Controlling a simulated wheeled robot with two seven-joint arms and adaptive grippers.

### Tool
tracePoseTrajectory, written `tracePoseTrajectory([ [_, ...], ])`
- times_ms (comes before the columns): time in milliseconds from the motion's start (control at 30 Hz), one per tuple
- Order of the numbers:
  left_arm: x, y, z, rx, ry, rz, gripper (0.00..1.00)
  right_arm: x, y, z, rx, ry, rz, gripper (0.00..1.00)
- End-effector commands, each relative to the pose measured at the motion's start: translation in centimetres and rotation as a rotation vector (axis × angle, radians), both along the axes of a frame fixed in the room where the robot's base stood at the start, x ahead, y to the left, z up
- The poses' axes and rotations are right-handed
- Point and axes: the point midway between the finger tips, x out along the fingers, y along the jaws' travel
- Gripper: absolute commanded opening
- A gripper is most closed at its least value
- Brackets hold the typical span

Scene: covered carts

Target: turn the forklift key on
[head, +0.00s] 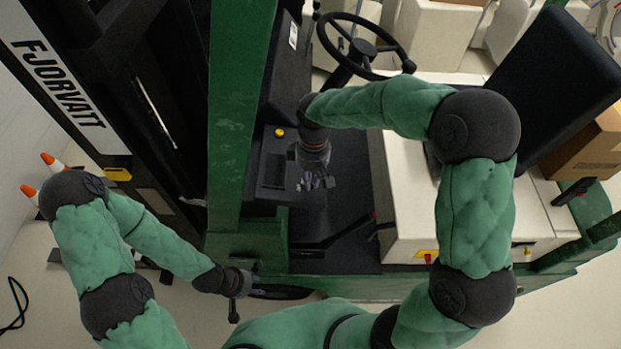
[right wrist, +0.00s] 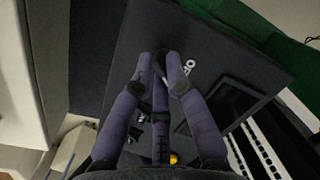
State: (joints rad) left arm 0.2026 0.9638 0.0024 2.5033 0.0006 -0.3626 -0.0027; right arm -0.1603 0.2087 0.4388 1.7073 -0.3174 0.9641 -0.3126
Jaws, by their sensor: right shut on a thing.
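The green forklift (head: 232,110) fills the middle of the head view, with its dark dash panel (head: 290,45) behind my right gripper. My right gripper (head: 318,182) points down over the dark console. In the right wrist view its fingers (right wrist: 162,58) meet at their tips, shut on a small silvery key (right wrist: 188,68). Only part of the key shows beside the fingertips; its slot is hidden, so I cannot tell how far it is turned. My left gripper (head: 235,310) hangs low by the forklift's green side, small and dark; its fingers are unclear.
The steering wheel (head: 362,45) is above my right gripper. A yellow button (head: 279,132) is on the console, also in the right wrist view (right wrist: 174,158). The black seat (head: 555,80) stands at the right. A cardboard box (head: 590,150) is behind it. Orange cones (head: 50,160) stand far left.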

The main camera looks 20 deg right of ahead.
Motion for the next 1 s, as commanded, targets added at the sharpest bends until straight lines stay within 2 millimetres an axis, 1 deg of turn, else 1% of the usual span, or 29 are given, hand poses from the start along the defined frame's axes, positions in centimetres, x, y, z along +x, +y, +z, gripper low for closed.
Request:
tracePoseTrajectory([
  [200,-0.01,0.00,0.13,0.000,0.000,0.000,0.40,0.04,-0.14,0.02,0.011,0.036,-0.183,0.00],
  [500,0.00,0.00,0.22,0.000,0.000,0.000,0.40,-0.01,-0.21,0.00,0.022,0.073,-0.363,0.00],
  [700,0.00,0.00,0.24,0.000,0.000,0.000,0.40,-0.02,-0.23,0.00,0.025,0.084,-0.424,0.00],
  [1000,0.00,0.00,0.26,0.000,0.000,0.000,0.40,-0.02,-0.21,0.00,0.026,0.089,-0.448,0.00],
])
